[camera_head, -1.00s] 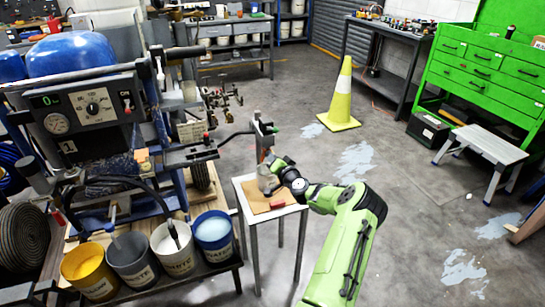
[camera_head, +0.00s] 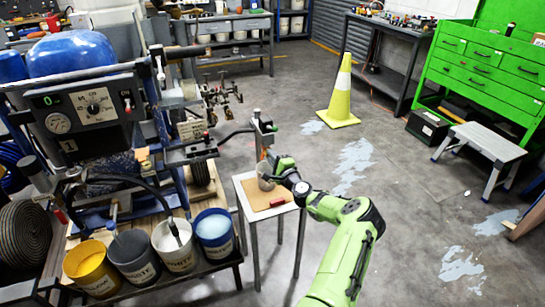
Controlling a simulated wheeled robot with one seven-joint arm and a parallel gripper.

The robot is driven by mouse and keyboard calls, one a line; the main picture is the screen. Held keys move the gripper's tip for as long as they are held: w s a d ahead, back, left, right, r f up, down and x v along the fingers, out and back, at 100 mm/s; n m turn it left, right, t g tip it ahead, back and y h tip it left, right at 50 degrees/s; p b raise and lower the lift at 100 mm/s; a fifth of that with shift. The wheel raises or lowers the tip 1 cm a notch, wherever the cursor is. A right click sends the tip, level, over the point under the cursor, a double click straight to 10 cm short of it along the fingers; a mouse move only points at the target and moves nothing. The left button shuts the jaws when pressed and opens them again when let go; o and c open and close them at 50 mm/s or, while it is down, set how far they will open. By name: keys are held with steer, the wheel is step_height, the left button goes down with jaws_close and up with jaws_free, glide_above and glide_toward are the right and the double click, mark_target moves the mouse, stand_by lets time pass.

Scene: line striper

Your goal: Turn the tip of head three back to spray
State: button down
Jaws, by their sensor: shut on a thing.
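The spray head (camera_head: 263,130) that my gripper is at hangs upright at the end of the machine's side arm, with a small orange part (camera_head: 265,154) low on it. My gripper (camera_head: 272,164) reaches in from the right just under the head, shut at its tip. The tip is very small here and mostly hidden by my fingers. A grey cup (camera_head: 265,180) stands upright below, close to my fingers, over the small table (camera_head: 246,204).
A brown board and a red object (camera_head: 278,200) lie on the small table. Paint buckets (camera_head: 213,232) stand left of it on the machine's low shelf. A yellow cone (camera_head: 341,100) stands behind. The floor at right is mostly clear, with a step stool (camera_head: 486,140).

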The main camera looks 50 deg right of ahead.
steer(key=m, duration=0.4)
steer(key=m+h+p, duration=0.1)
steer(key=m, duration=0.2)
steer(key=shift+w+r+t, duration=0.2)
steer(key=shift+r+t, duration=0.1)
steer(key=shift+r, duration=0.05)
steer(key=m+p, duration=0.1)
steer(key=m, duration=0.4)
steer(key=shift+r+m+h, duration=0.1)
steer(key=shift+m+h, duration=0.2)
steer(key=shift+h, duration=0.1)
steer(key=m+p, duration=0.1)
steer(key=m, duration=0.3)
steer(key=shift+h, duration=0.3)
steer(key=c, duration=1.3)
jaws_free()
steer(key=shift+o, duration=0.9)
steer(key=shift+f, duration=0.25)
steer(key=o, duration=0.6)
steer(key=shift+c, duration=0.2)
steer(key=shift+f, duration=0.1)
